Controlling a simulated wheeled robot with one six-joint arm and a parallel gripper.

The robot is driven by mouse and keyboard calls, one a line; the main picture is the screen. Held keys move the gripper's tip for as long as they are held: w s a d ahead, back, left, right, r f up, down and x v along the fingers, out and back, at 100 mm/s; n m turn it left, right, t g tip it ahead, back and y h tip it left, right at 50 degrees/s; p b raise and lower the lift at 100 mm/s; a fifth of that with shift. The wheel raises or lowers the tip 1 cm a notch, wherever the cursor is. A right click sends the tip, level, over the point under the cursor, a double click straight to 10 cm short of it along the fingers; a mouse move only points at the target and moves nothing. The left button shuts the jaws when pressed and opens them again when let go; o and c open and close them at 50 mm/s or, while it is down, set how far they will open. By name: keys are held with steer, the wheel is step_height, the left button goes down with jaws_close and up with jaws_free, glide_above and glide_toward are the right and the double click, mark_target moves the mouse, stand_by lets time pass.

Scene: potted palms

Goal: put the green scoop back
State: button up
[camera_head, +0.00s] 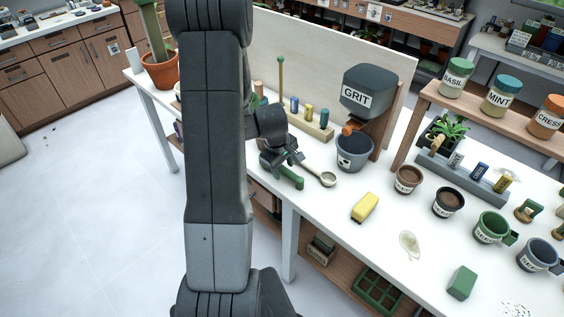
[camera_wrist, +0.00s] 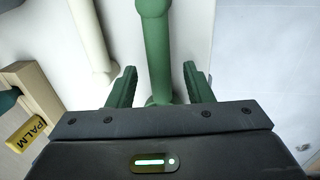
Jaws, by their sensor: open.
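The green scoop (camera_head: 291,180) lies on the white bench near its front edge; only its green handle is clearly seen, and its bowl is hidden or out of view. In the wrist view the green handle (camera_wrist: 157,45) runs between the two fingers. My gripper (camera_head: 288,159) is open over it, with a gap on each side of the handle in the wrist view (camera_wrist: 160,72). A cream scoop (camera_head: 328,179) lies just to the right in the head view; its pale handle (camera_wrist: 91,38) shows left of the fingers in the wrist view.
A grey bucket (camera_head: 354,151) stands under the GRIT hopper (camera_head: 369,91). A wooden rack (camera_head: 318,131) with coloured tubes is behind my gripper. A yellow block (camera_head: 365,207) and several pots, including a brown-filled one (camera_head: 408,180), stand to the right. Bare bench lies between them.

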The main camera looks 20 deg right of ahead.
step_height(320, 180, up, 14)
steer(key=s+a, duration=0.1)
steer(key=a, duration=0.1)
steer(key=shift+a+f, duration=0.2)
steer(key=shift+f, duration=0.05)
steer(key=shift+f, duration=0.1)
steer(key=f, duration=0.4)
steer(key=d+f, duration=0.1)
steer(key=f, duration=0.4)
steer(key=w+d+f, duration=0.1)
steer(key=f, duration=0.3)
steer(key=shift+d+f, duration=0.15)
steer(key=shift+d, duration=0.05)
stand_by(0.3)
